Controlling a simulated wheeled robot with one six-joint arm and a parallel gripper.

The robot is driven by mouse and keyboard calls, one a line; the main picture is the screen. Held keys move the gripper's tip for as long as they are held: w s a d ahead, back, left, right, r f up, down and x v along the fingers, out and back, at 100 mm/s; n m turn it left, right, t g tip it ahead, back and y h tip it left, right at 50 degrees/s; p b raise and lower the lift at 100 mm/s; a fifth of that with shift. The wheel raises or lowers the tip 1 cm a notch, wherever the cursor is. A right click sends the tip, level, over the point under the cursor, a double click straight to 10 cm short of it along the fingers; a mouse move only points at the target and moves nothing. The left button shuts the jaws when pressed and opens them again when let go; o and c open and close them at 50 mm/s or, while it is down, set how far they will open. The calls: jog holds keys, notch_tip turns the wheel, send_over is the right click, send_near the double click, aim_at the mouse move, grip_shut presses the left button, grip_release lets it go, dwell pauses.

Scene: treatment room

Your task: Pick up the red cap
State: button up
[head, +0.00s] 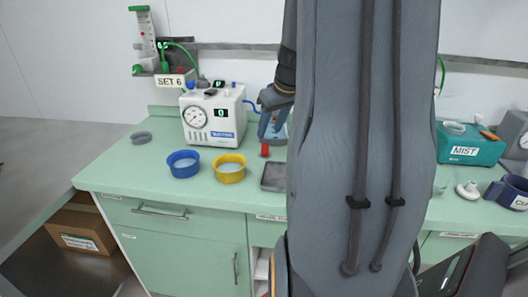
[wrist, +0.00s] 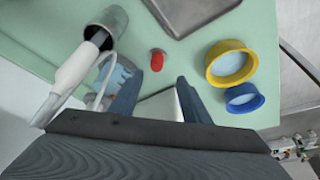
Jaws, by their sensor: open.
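The red cap (head: 265,150) sits on the green counter, just below my gripper in the head view. It also shows in the wrist view (wrist: 157,60), small and rounded, on bare counter beyond the fingertips. My gripper (head: 270,130) points down above the counter, partly hidden by my arm. In the wrist view its two dark fingers (wrist: 167,80) are spread apart with nothing held between them. The cap is apart from both fingers, nearer the left one.
A blue ring-shaped bowl (head: 184,164) and a yellow one (head: 229,168) stand left of the cap. A metal tray (head: 273,177) lies in front of it. A white machine with a gauge (head: 212,115) stands behind the bowls. A teal MIST box (head: 470,146) is at right.

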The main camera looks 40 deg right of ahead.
aim_at(265, 144)
jog(key=shift+d+p+x, duration=0.2)
jog(key=shift+p+x, duration=0.25)
jog(key=shift+x, duration=1.45)
jog(key=shift+d+p+x, duration=0.15)
jog(key=shift+p+x, duration=0.3)
jog(key=shift+x, duration=1.45)
jog(key=shift+w, duration=0.1)
grip_shut()
